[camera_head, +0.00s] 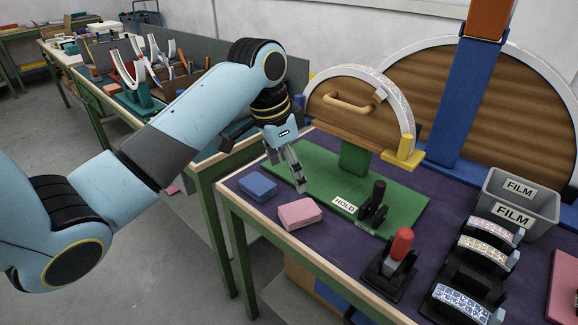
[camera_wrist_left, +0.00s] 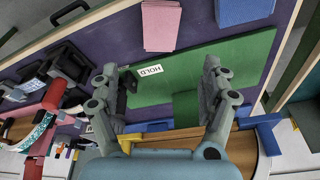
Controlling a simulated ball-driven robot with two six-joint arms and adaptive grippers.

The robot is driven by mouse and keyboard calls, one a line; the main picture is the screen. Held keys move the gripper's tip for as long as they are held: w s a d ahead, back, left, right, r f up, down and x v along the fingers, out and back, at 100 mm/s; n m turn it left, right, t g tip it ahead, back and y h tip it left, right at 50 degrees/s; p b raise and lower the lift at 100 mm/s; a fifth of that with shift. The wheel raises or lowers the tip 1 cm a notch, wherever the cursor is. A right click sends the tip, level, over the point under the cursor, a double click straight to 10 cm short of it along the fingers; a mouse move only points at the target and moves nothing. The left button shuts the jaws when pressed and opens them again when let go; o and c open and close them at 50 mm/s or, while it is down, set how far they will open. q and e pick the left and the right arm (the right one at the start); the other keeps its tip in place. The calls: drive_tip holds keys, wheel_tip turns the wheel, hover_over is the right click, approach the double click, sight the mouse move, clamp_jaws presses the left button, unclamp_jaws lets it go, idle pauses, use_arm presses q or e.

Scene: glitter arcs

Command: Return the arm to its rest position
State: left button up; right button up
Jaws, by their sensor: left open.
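My left arm reaches in from the left in the head view. Its gripper (camera_head: 288,168) hangs over the near left part of a green board (camera_head: 400,203) on the purple-topped table. In the left wrist view the two fingers of the left gripper (camera_wrist_left: 160,95) stand wide apart, with nothing between them but the board below. The board carries a HOLD label (camera_head: 344,204) and a wooden half-round piece (camera_head: 345,118) with a handle. My right gripper is in neither view.
A blue block (camera_head: 258,186) and a pink block (camera_head: 299,213) lie near the table's front edge, close to the gripper. A red-topped clamp (camera_head: 400,245), several patterned arcs (camera_head: 462,302) and a grey FILM bin (camera_head: 540,205) stand to the right. Open floor lies left of the table.

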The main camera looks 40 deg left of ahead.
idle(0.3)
use_arm(q)
drive_tip(key=s+f+n+g+b, duration=0.1)
drive_tip(key=s+f+b, duration=0.1)
drive_tip(key=s+f, duration=0.7)
drive_tip(key=s+d+f+n+g+b, duration=0.15)
drive_tip(key=s+f, duration=0.35)
drive_tip(key=f, duration=0.7)
drive_tip(key=s+a+f+g+b, duration=0.1)
drive_tip(key=s+f+g+b, duration=0.1)
drive_tip(key=s+f, duration=0.7)
drive_tip(key=s+f+n+t+y+b, duration=0.1)
drive_tip(key=s+f+n+t+b, duration=0.1)
drive_tip(key=s+f, duration=1.9)
drive_tip(key=shift+d+t+y+b, duration=0.15)
drive_tip(key=shift+t+y+b, duration=0.2)
drive_tip(key=shift+y+b, duration=0.05)
drive_tip(key=shift+o, duration=0.4)
drive_tip(key=shift+n, duration=0.25)
